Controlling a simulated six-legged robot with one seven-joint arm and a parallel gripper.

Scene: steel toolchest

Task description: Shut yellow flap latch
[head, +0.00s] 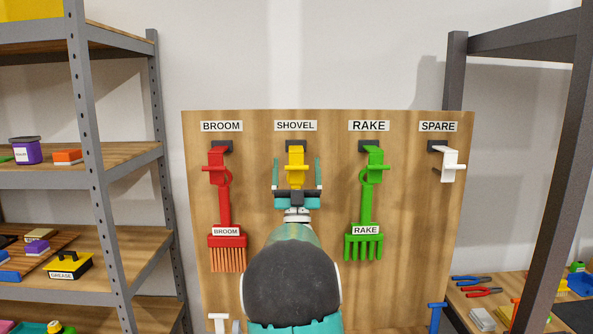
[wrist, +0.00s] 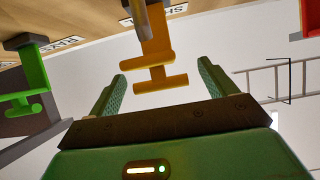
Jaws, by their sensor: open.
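The yellow flap latch (head: 295,167) is on the board below the SHOVEL label (head: 295,126). It shows in the wrist view (wrist: 154,60) as a yellow arm with crossbars. My gripper (head: 297,172) is in front of it, with one finger on each side. In the wrist view my gripper (wrist: 161,78) is open and empty, and the latch's lower crossbar lies between the fingertips, apart from both. I cannot tell how far the flap is swung. My arm hides the board below it.
A red broom (head: 227,245) hangs left and a green rake (head: 364,245) hangs right, each at a latch of its own colour. A white latch (head: 451,165) is under SPARE. Shelves with items stand at left (head: 85,150) and right (head: 455,100).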

